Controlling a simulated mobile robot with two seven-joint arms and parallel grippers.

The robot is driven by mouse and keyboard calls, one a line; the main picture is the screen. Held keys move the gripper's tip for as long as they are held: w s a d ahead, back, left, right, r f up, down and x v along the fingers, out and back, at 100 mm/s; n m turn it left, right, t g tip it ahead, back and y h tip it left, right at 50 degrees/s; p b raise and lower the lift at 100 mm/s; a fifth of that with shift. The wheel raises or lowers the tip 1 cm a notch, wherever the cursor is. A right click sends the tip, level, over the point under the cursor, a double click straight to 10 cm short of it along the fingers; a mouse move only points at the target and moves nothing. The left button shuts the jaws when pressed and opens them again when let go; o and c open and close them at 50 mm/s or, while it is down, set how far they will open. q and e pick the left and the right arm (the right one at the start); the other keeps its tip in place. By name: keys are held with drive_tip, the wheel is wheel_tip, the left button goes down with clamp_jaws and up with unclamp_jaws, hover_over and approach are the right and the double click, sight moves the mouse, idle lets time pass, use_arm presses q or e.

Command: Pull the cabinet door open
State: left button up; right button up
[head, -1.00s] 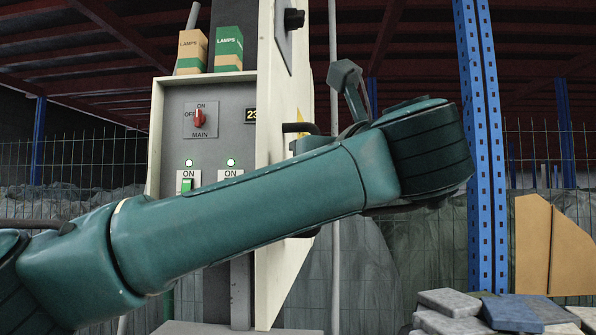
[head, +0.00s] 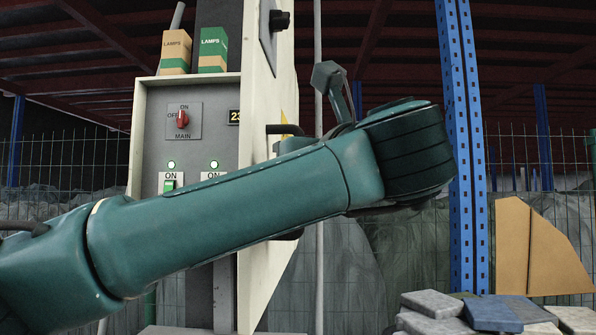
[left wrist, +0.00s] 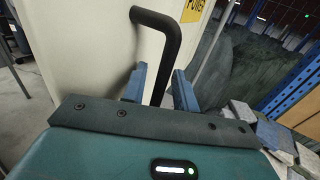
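The cabinet door (head: 258,100) is a cream panel seen at a steep angle in the head view. It stands swung out from the grey cabinet (head: 150,135), and the switch panel shows. Its black bar handle (head: 285,129) sticks out on the right face, partly hidden by my left arm. In the left wrist view the door (left wrist: 85,50) fills the left and the bent handle (left wrist: 160,50) runs down between the two blue fingers of my left gripper (left wrist: 161,85). Narrow gaps show beside the handle, so the fingers look open around it. My right gripper is out of view.
Two lamp boxes (head: 213,50) stand on top of the cabinet. A blue rack post (head: 460,150) rises at the right. Grey blocks (head: 430,305) are piled at the lower right, near a tan panel (head: 515,245). A wire fence runs behind.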

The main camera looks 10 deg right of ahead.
use_arm(q)
drive_tip(key=s+d+b, duration=0.2)
drive_tip(key=s+b, duration=0.1)
drive_tip(key=s, duration=0.9)
drive_tip(key=shift+s+b, duration=0.25)
drive_tip(key=shift+b, duration=0.05)
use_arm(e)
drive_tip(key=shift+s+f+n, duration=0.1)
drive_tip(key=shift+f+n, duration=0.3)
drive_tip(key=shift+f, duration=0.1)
use_arm(q)
drive_tip(key=shift+d, duration=0.1)
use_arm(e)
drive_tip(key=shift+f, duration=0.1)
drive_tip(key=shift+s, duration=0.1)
